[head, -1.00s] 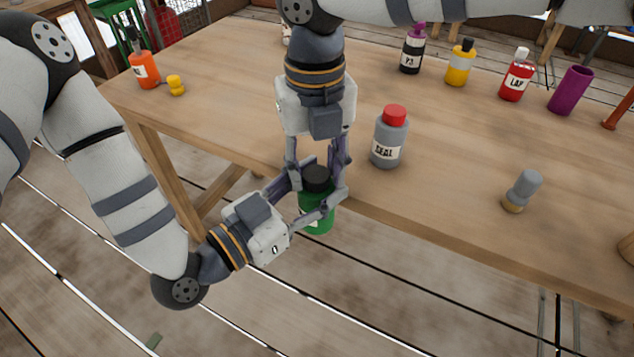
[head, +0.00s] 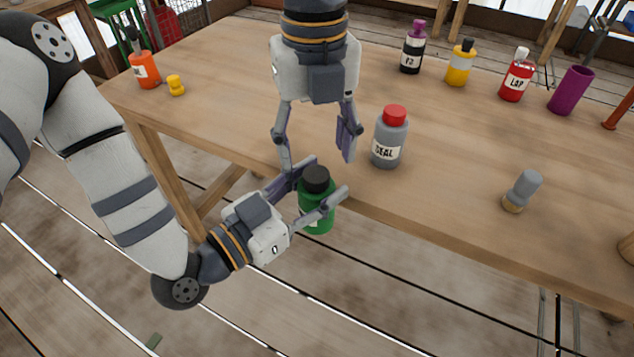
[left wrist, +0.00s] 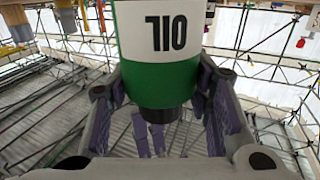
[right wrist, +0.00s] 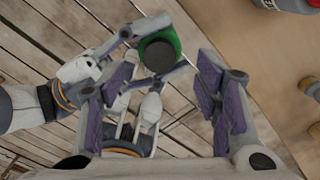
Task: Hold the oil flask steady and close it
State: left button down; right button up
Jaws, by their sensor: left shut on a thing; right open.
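The oil flask (head: 320,217) is green with a black cap (head: 316,179) on its top. It is upright in front of the table's near edge, held in the air by my left gripper (head: 325,177), which is shut around its upper part. In the left wrist view the flask (left wrist: 165,80) appears upside down with an OIL label, its dark cap (left wrist: 160,114) at the bottom. My right gripper (head: 317,162) is open and empty just above the cap, pointing down. The right wrist view shows the cap (right wrist: 160,54) beyond the open fingers. I cannot tell how tightly it sits.
On the wooden table (head: 450,200), a grey SEAL bottle (head: 388,140) with a red cap stands close to the right gripper. Several bottles and a purple cup (head: 570,92) stand at the back; an orange bottle (head: 145,72) is far left.

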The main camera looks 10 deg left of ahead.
jog(key=shift+o, duration=0.6)
notch_tip(320, 180, up, 12)
jog(key=shift+a, duration=0.1)
